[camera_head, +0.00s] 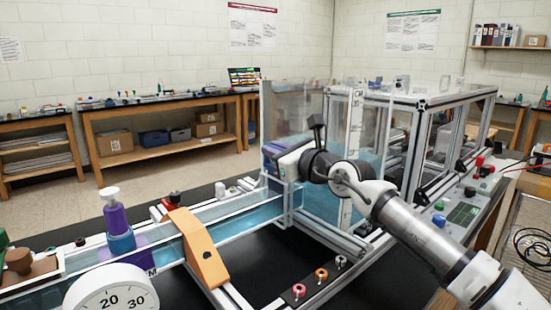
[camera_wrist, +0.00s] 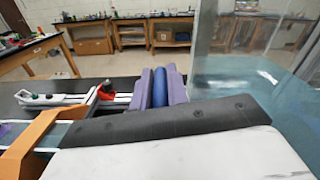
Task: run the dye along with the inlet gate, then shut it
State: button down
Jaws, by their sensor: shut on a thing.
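My gripper (camera_head: 283,160) is at the tank end of the water channel, by the clear tank wall. In the wrist view its purple-grey fingers (camera_wrist: 160,90) are shut on a blue rounded bar (camera_wrist: 160,87), which looks like the inlet gate's handle. The gate plate itself is hidden behind my gripper and wrist, so I cannot tell how far it stands open. The dye bottle (camera_head: 115,215), purple with a white top and a blue collar, stands upright over the channel at the left.
An orange hump (camera_head: 203,250) straddles the channel between bottle and gate. A clear tank (camera_head: 285,105) holds blue water behind my gripper. A white dial (camera_head: 112,292) stands at front left. Coloured knobs (camera_head: 321,274) line the front rail. A control panel (camera_head: 462,212) lies right.

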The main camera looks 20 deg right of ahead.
jog(key=c, duration=1.4)
grip_release()
jog(key=shift+d, duration=0.1)
jog(key=b+v, duration=0.3)
jog(key=v, duration=1.1)
jog(key=shift+w+r, duration=0.1)
